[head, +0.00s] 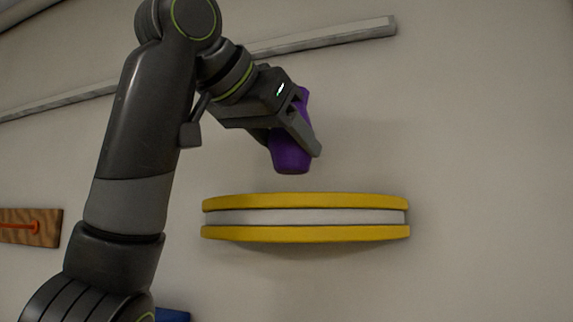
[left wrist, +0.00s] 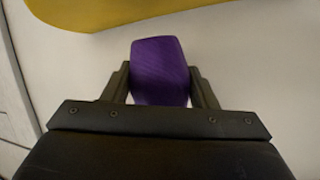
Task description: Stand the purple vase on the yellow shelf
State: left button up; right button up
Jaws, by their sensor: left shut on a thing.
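The purple vase (head: 291,158) is held in my left gripper (head: 300,135), which is shut on it. In the head view the vase is slightly tilted and hangs above the yellow shelf (head: 305,234), with a gap of wall showing between them. The gripper hides part of the vase's middle. In the left wrist view the vase (left wrist: 160,70) sits between the two fingers (left wrist: 160,88), and the yellow shelf (left wrist: 110,12) shows at the top, apart from the vase. The shelf has yellow upper and lower bands with a pale band between. My right gripper is not in view.
A grey rail (head: 325,38) runs along the wall above and behind my arm. A wooden board with an orange item (head: 30,227) is at the far left. A blue thing (head: 172,315) shows at the bottom edge. The wall right of the shelf is bare.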

aim_at(282, 163)
pick_arm(q)
jog(key=f, duration=0.2)
jog(key=shift+s+a+f, duration=0.1)
jog(key=shift+s+f, duration=0.1)
jog(key=shift+f, duration=0.1)
jog(key=shift+w+f, duration=0.2)
jog(key=shift+f, duration=0.2)
jog(key=shift+s, duration=0.15)
jog(key=shift+f, duration=0.15)
jog(key=o, duration=1)
